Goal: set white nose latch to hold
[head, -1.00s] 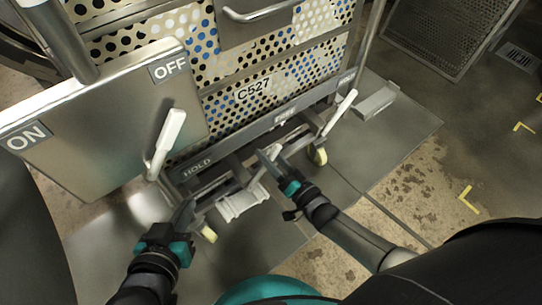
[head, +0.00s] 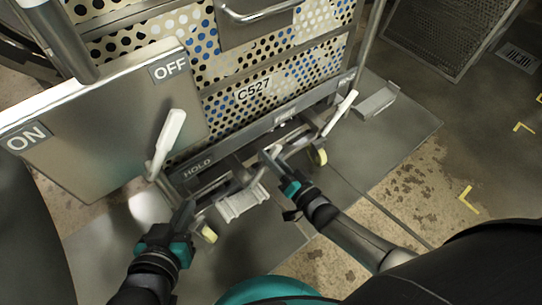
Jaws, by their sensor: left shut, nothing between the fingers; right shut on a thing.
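The latch mechanism runs along the low front edge of the perforated cart (head: 275,75), below a left HOLD label (head: 197,168). My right gripper (head: 268,156) is shut at the middle of this mechanism, on what appears to be the nose latch; its fingers hide the held part. A pale ribbed piece (head: 243,203) hangs just left of and below that gripper, apart from its fingers. My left gripper (head: 184,212) is shut and empty, low on the left, beneath a white lever (head: 166,142). A second white lever (head: 340,112) stands tilted at the right.
A grey panel marked ON and OFF (head: 100,125) stands at left, close above my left gripper. Yellowish wheels (head: 317,157) show under the cart. A perforated crate (head: 455,35) stands at the back right.

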